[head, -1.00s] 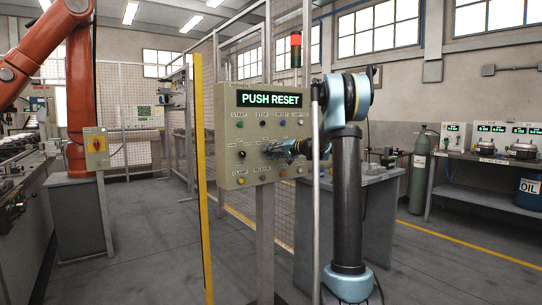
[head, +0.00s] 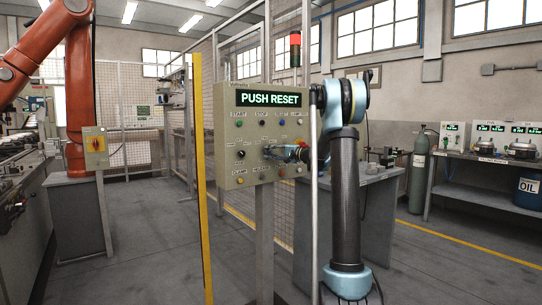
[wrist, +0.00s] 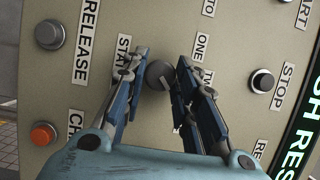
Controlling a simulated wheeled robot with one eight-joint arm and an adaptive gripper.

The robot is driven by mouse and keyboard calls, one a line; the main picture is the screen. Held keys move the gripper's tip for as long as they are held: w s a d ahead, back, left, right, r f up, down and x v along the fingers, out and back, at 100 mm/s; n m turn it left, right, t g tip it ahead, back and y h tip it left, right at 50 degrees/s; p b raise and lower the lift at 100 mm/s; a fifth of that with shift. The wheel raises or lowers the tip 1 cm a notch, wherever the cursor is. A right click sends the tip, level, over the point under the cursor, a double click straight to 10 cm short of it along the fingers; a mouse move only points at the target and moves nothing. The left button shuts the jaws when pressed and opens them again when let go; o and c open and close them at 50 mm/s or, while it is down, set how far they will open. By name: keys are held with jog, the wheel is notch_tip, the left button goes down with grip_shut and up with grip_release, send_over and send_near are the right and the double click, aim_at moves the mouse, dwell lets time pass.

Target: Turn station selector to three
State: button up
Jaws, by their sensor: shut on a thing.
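The beige control panel (head: 233,130) stands on a post, its display reading "PUSH RESET". The station selector (wrist: 158,75) is a small dark round knob in the wrist view, beside the label starting "STA" and the markings "ONE" and "TW". My gripper (wrist: 160,64) has a blue finger on each side of this knob and is shut on it. The knob's pointer direction cannot be read. In the head view, my gripper (head: 270,151) reaches the panel from the right and hides the knob and the "THREE" mark, if there is one.
Nearby on the panel are a grey button by "RELEASE" (wrist: 49,35), an orange button (wrist: 43,134) and a black button by "STOP" (wrist: 262,81). Another black selector (head: 241,154) is left of my gripper. A yellow post (head: 203,180) and mesh fence stand beside and behind the panel.

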jog(key=shift+f, duration=0.15)
jog(key=o, duration=1)
jog(key=shift+o, duration=0.2)
jog(key=v, duration=1.2)
jog(key=shift+f, duration=0.1)
